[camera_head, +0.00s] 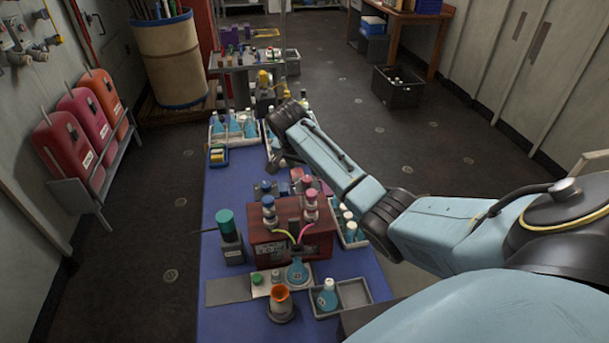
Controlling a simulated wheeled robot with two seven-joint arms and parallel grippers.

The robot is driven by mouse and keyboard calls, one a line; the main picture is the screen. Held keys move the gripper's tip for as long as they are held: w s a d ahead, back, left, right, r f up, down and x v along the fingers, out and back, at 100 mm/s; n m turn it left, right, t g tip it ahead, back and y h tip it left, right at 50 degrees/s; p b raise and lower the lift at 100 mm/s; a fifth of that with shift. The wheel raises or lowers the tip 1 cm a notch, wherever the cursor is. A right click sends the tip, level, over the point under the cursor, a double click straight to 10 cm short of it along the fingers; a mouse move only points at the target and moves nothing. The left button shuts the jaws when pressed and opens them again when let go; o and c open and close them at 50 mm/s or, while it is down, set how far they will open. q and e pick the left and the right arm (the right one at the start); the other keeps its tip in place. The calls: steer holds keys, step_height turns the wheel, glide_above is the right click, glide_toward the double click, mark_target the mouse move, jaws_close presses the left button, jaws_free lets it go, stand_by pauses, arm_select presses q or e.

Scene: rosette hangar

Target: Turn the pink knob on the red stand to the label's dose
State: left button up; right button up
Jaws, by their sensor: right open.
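The red stand (268,240) is a dark red box on the blue table. My right gripper (283,163) is open, above the table behind the stand, apart from the pink knob. Its fingers are small and dark here. My left gripper is out of view.
A green-capped bottle (226,226) stands left of the stand. An orange cup (280,298) and a grey tray (356,292) with a flask are in front. A rack of bottles (349,232) is close at right, beneath my right arm. More flasks stand at the far table end.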

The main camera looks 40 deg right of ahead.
mark_target(306, 179)
steer(key=x, duration=0.6)
steer(key=shift+w+d+f, duration=0.1)
steer(key=shift+w+f, duration=0.05)
steer(key=shift+f, duration=0.15)
steer(key=shift+w+d+f+b, duration=0.1)
steer(key=shift+d+f+b, duration=0.05)
steer(key=shift+f+b, duration=0.15)
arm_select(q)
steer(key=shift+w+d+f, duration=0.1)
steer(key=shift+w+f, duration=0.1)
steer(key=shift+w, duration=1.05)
arm_select(e)
steer(key=c, duration=1)
